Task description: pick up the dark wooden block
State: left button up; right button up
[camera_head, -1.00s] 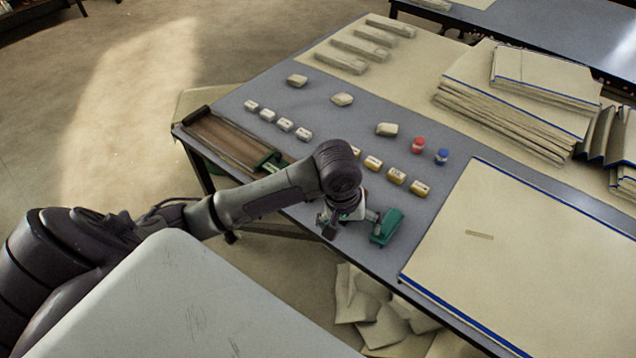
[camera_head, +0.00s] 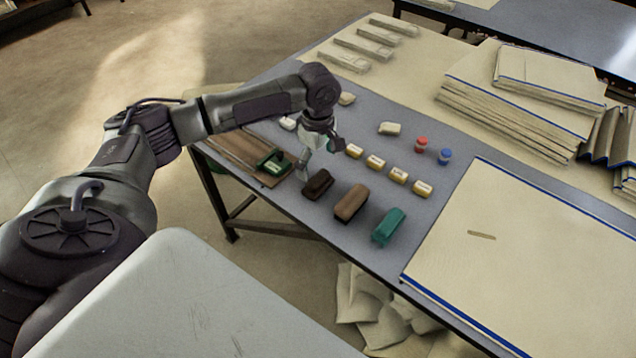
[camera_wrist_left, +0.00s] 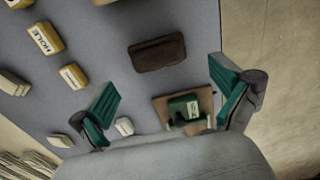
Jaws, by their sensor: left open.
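The dark wooden block (camera_head: 318,184) lies on the grey table near its front edge, left of a lighter brown block (camera_head: 351,203) and a green block (camera_head: 388,226). In the left wrist view the dark block (camera_wrist_left: 157,52) lies beyond the fingertips, nearer the top of the picture. My left gripper (camera_head: 320,158) is open and empty, above the table just behind the dark block. In the left wrist view its green fingers (camera_wrist_left: 164,85) stand wide apart. The block does not appear to be between them. My right gripper is not in view.
A wooden tray (camera_head: 231,146) with a green item (camera_head: 273,163) lies to the left. Several small yellow boxes (camera_head: 375,161) lie behind the blocks, with a red jar (camera_head: 421,145) and a blue jar (camera_head: 444,157) beyond. A large cream board (camera_head: 530,260) covers the table's right side.

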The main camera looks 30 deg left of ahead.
aim_at(318, 176)
pick_arm(q)
jog(key=f, duration=0.6)
jog(key=shift+w+a+f, duration=0.1)
jog(key=shift+w+f, duration=0.15)
jog(key=shift+w, duration=0.05)
jog(key=c, duration=1.2)
jog(key=shift+r, duration=0.15)
jog(key=shift+r, duration=0.6)
notch_tip(318, 176, up, 3)
jog(key=s+d+r, duration=0.3)
jog(key=d+r, duration=0.3)
jog(key=d, duration=0.5)
jog(key=shift+s+r, duration=0.2)
jog(key=shift+r, duration=0.1)
